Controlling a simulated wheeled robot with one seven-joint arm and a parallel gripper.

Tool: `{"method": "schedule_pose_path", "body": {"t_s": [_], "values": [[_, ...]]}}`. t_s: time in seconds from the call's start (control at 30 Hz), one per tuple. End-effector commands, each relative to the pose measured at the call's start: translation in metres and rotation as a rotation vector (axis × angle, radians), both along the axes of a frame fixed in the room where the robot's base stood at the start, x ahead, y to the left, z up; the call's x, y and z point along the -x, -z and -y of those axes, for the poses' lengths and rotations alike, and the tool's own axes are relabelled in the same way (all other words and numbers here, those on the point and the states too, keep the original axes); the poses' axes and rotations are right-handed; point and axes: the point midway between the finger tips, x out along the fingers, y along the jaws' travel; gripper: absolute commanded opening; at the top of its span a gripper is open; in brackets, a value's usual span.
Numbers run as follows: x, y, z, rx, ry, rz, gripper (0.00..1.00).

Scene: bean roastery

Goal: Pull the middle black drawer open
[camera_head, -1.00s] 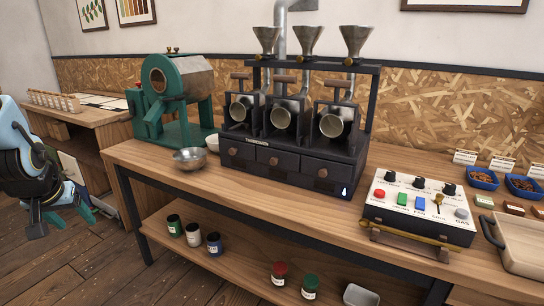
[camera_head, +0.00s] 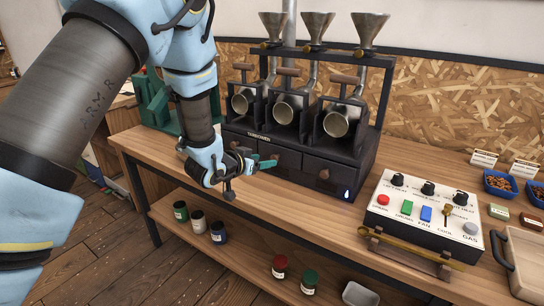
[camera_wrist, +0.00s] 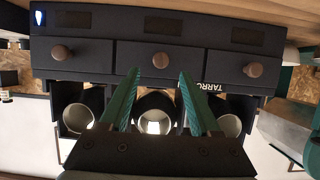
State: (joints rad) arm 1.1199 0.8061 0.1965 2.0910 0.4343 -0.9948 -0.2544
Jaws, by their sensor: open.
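The black drawer unit has three drawers side by side, each with a round brown knob. The middle drawer (camera_wrist: 182,62) looks shut, and its knob (camera_wrist: 160,61) shows in the wrist view, which sees the unit upside down. My gripper (camera_wrist: 157,76) is open and empty, with a green finger on each side of that knob in the picture. I cannot tell whether the fingertips reach around the knob. In the head view my gripper (camera_head: 264,162) is in front of the middle drawer (camera_head: 283,157) and hides its knob. The right drawer (camera_head: 340,178) is shut.
Three metal funnels and scoops stand above the drawers. A white control panel (camera_head: 424,209) is right of the unit, with a brass scoop (camera_head: 405,249) before it. Jars stand on the lower shelf. The bench top (camera_head: 300,206) in front of the drawers is clear.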

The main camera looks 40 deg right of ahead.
Motion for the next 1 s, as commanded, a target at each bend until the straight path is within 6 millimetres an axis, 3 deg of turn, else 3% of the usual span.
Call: {"method": "schedule_pose_path", "body": {"t_s": [0.13,0.33,0.73,1.0], "values": [[-0.006,0.008,0.025,0.0,0.002,0.001,0.64],[-0.013,0.019,0.046,0.0,-0.001,0.001,0.64],[-0.015,0.023,0.053,0.0,-0.001,0.0,0.64],[-0.014,0.023,0.053,0.0,-0.001,0.0,0.34]]}}
